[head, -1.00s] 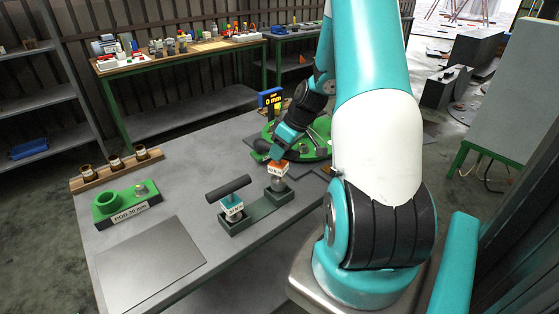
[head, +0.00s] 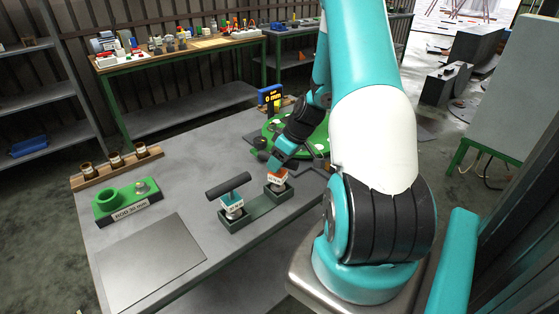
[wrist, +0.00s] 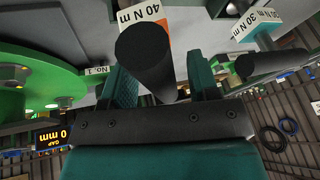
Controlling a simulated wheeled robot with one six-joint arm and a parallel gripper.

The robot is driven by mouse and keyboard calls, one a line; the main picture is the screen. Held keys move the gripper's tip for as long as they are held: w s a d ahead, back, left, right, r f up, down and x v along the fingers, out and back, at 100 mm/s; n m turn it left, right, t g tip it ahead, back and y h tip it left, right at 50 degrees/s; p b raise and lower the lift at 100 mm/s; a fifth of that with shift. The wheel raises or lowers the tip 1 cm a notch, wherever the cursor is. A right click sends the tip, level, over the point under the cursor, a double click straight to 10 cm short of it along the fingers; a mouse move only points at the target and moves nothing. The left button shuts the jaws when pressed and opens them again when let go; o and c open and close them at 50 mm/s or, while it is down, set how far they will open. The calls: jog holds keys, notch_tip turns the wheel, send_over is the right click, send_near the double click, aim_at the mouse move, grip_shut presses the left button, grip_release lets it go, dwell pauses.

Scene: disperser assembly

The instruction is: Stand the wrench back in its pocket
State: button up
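The wrench (wrist: 147,58) has a black cylindrical handle and a white and orange head marked 40 N m. In the head view my gripper (head: 280,167) is over the right pocket of the dark green rack (head: 254,211). The wrench's orange and white head (head: 276,179) shows just below the gripper, low at that pocket. The gripper hides the handle, and I cannot tell whether the wrench is fully seated.
A second wrench with a black bar handle (head: 228,185) stands in the rack's left pocket, close by. A green round fixture (head: 270,130) and a gap display (head: 270,95) are behind my gripper. A green rod holder (head: 107,203) stands at left. A flat dark plate (head: 150,262) lies in front.

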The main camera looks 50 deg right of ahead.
jog(key=shift+r, duration=0.1)
jog(key=b+v, duration=0.2)
jog(key=v, duration=1)
jog(key=w+a+r+n+g+y, duration=0.1)
jog(key=w+a+r, duration=0.15)
jog(key=a, duration=0.85)
jog(key=w+a+r+n+g, duration=0.15)
jog(key=a+r, duration=0.25)
jog(key=a, duration=0.6)
jog(key=s+a+r+n+g, duration=0.1)
jog(key=s+a+r, duration=0.1)
jog(key=s+a, duration=0.5)
jog(key=s+a+r+n, duration=0.1)
jog(key=s+a+n, duration=0.1)
jog(key=s+a, duration=0.5)
jog(key=a, duration=0.6)
jog(key=shift+s+r+g, duration=0.35)
jog(key=shift+a, duration=0.15)
